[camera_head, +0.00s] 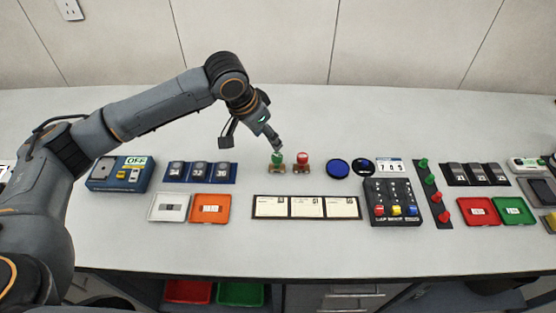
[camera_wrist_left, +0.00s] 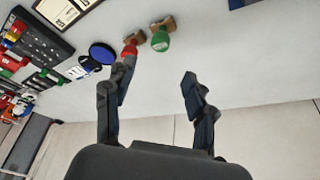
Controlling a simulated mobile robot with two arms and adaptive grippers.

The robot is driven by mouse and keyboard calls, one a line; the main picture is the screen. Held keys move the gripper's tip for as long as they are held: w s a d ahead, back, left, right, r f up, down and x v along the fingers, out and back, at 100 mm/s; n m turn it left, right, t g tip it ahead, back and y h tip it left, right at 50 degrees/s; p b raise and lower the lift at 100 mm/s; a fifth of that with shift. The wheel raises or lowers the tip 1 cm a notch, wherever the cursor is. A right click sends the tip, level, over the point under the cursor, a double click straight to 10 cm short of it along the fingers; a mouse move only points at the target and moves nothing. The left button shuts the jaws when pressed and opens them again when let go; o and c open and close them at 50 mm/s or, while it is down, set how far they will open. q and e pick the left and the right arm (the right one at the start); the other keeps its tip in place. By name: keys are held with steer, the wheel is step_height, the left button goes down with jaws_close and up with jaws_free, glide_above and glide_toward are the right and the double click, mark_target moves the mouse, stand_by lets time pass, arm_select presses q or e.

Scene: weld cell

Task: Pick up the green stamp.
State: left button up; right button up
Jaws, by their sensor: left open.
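The green stamp (camera_head: 277,158) stands upright on the table, with a green knob on a brown base. It also shows in the left wrist view (camera_wrist_left: 160,40). The similar red stamp (camera_head: 302,159) stands just right of it; in the left wrist view the red stamp (camera_wrist_left: 130,48) is partly covered by one finger. My left gripper (camera_head: 277,145) is just behind and above the green stamp. In the left wrist view the fingers (camera_wrist_left: 158,70) are spread and empty, with the green stamp beyond the tips, between their lines. My right gripper is not in view.
A row of three cards (camera_head: 305,207) lies in front of the stamps. A blue round pad (camera_head: 338,168) is to the right, beside a dark switch box (camera_head: 393,202). A dark blue strip with number tiles (camera_head: 199,172) is to the left. The table behind the stamps is clear.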

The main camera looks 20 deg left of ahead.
arm_select(q)
glide_above(277, 155)
steer(key=s, duration=0.2)
step_height(277, 155, down, 4)
steer(key=shift+w+a+f, duration=0.3)
steer(key=shift+a+f, duration=0.05)
steer(key=shift+f, duration=0.35)
steer(key=shift+w+f+p, duration=0.1)
steer(key=shift+f+p, duration=0.3)
steer(key=shift+p, duration=0.1)
steer(key=p+x, duration=0.1)
steer(key=x, duration=0.2)
steer(key=shift+f, duration=0.35)
steer(key=shift+w+d+f, duration=0.1)
steer(key=shift+f, duration=0.25)
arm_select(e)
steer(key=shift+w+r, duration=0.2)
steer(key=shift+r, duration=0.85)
arm_select(q)
steer(key=shift+c, duration=0.2)
jaws_close()
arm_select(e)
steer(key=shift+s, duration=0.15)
